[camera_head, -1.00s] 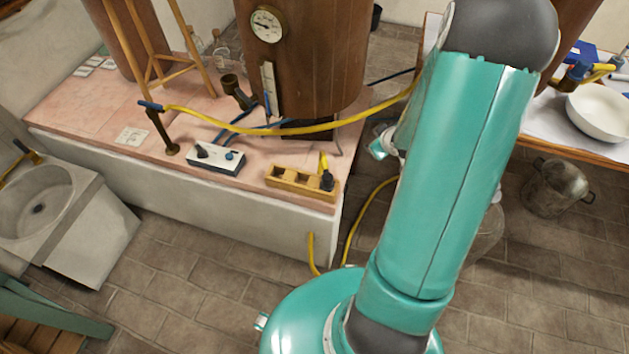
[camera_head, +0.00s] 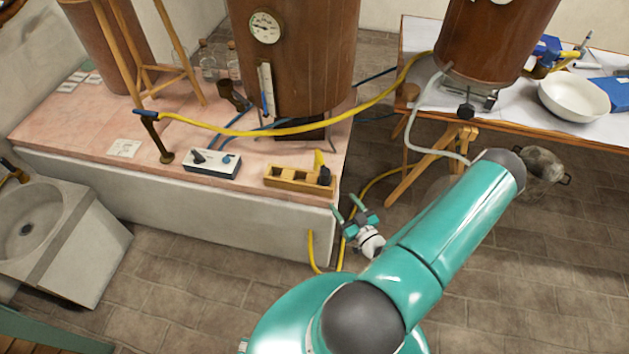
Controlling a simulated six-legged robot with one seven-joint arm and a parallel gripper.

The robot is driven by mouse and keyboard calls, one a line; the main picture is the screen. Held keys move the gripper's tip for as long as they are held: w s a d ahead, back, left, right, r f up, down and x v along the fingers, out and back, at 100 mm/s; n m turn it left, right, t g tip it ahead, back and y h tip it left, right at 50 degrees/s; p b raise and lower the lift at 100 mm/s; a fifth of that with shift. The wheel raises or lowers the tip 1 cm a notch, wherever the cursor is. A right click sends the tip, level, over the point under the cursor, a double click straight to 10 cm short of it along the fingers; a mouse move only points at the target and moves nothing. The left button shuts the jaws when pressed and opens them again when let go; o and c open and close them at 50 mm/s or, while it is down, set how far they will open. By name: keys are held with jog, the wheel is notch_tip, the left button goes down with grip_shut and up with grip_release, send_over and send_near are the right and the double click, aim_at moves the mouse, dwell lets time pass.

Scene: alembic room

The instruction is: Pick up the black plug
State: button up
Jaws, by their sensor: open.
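A dark, black-looking plug (camera_head: 325,176) sits at the right end of a small wooden block (camera_head: 285,177) on the pink tiled top, beside an upright yellow piece (camera_head: 319,158). A white box (camera_head: 212,164) to its left carries a small black piece (camera_head: 198,157) and a blue one; I cannot tell whether that black piece is also a plug. My gripper (camera_head: 347,207) is open and empty, just off the platform's right front edge. It is lower right of the wooden block in the picture and apart from it.
A yellow hose (camera_head: 290,130) droops across above the pink platform (camera_head: 75,140), and another yellow hose hangs at its front. A brown barrel (camera_head: 300,60) stands behind the block. A table (camera_head: 590,135) with a white bowl (camera_head: 573,97) is at right. Floor lies between.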

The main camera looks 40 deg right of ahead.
aim_at(328, 180)
jog(key=w, duration=0.2)
jog(key=w+d, duration=0.1)
jog(key=w, duration=0.2)
jog(key=w+d, duration=0.1)
jog(key=w, duration=0.1)
jog(key=shift+w+d+f, duration=0.1)
jog(key=shift+w, duration=0.2)
jog(key=w, duration=0.5)
jog(key=shift+w+d, duration=0.3)
jog(key=shift+d, duration=0.05)
jog(key=shift+c, duration=0.5)
jog(key=c, duration=1.1)
